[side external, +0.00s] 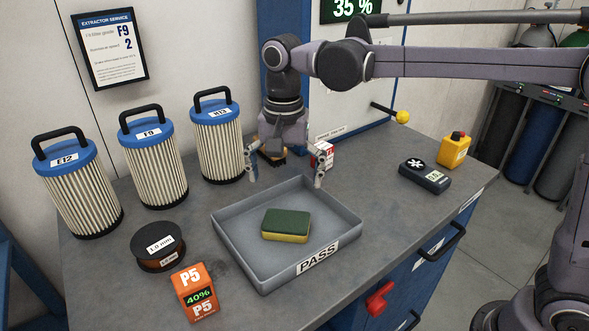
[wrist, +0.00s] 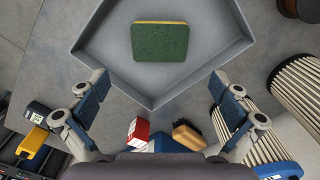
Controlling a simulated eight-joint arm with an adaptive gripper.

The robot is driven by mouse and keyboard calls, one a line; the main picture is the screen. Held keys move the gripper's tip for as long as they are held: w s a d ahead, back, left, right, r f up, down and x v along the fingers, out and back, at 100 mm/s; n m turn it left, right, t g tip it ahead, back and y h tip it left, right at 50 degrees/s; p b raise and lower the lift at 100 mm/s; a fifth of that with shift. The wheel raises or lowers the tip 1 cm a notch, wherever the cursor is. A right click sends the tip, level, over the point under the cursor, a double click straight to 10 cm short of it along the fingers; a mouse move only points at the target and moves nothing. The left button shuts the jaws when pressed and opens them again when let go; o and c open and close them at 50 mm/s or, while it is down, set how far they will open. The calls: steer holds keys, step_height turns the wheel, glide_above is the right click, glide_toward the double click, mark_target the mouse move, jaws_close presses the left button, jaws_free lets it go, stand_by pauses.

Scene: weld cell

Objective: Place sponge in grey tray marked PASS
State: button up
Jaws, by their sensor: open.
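The sponge (side external: 286,225), green on top and yellow below, lies flat on the floor of the grey tray (side external: 235,251) marked PASS. In the wrist view the sponge (wrist: 160,42) also lies inside the tray (wrist: 100,25), apart from its walls. My gripper (side external: 286,183) is open and empty, above the tray's back edge and behind the sponge. In the wrist view its fingers (wrist: 158,98) are spread wide on either side of the tray's corner, with nothing between them but the tray's wall below.
Several filter cartridges (side external: 153,165) stand at the left and back. A wire spool (side external: 159,247) and an orange P5 block (side external: 193,292) sit left of the tray. A red-and-white box (side external: 323,154) stands behind it. A dark meter (side external: 425,175) and yellow button box (side external: 455,150) are at right.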

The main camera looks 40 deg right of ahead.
steer(key=s+d+f+n+t, duration=0.1)
steer(key=s+d+n+t, duration=0.1)
steer(key=s+d+n, duration=0.1)
steer(key=s+d+f+n+t, duration=0.2)
steer(key=s+d, duration=0.4)
steer(key=d, duration=0.2)
steer(key=s+d+f+n+t, duration=0.2)
steer(key=s+d+n, duration=0.1)
steer(key=d, duration=0.3)
steer(key=shift+s+n+t, duration=0.3)
steer(key=shift+s+t, duration=0.1)
steer(key=shift+s, duration=0.25)
steer(key=shift+s+d+f, duration=0.25)
steer(key=shift+f, duration=0.05)
steer(key=shift+r, duration=0.1)
